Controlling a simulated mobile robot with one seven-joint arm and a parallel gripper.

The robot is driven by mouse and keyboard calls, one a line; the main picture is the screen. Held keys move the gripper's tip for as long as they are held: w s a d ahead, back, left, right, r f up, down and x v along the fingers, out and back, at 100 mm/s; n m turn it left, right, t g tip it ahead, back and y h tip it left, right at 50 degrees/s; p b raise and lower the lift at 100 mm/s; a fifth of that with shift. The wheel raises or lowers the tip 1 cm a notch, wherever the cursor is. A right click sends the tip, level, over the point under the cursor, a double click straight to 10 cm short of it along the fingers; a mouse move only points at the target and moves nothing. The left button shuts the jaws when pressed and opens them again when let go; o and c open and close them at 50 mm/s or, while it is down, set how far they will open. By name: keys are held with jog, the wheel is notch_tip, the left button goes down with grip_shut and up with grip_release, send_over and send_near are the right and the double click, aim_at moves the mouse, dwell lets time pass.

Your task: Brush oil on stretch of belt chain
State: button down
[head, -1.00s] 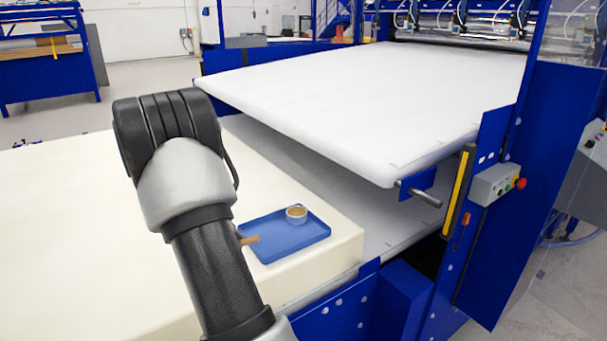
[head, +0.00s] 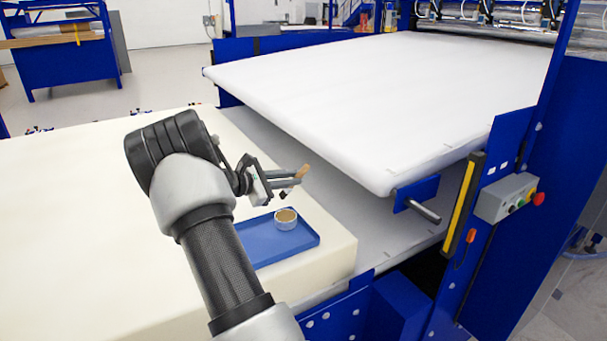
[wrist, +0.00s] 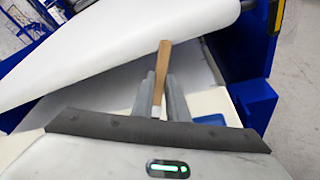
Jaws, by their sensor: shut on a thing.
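My gripper (head: 298,178) is shut on a brush (head: 304,170) with a wooden handle and holds it above the cream foam block, up and behind the blue tray. In the wrist view the brush handle (wrist: 162,68) stands up between the two grey fingers (wrist: 160,95). A small round cup of brownish oil (head: 286,218) stands on the blue tray (head: 300,241). The tray lies on the foam block near its right edge, partly hidden by my arm. I cannot make out the belt chain in either view.
The cream foam block (head: 70,190) fills the left front. A wide white slab (head: 370,105) overhangs a lower grey surface to the right of my gripper. A blue machine frame with a button box (head: 507,200) stands at the right.

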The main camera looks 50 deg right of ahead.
jog(key=shift+d, duration=0.35)
notch_tip(320, 180, down, 6)
jog(key=b, duration=0.3)
jog(key=shift+f+b, duration=0.5)
jog(key=shift+f, duration=0.05)
dwell(1.5)
jog(key=shift+r+p, duration=1.8)
jog(key=shift+r, duration=1.8)
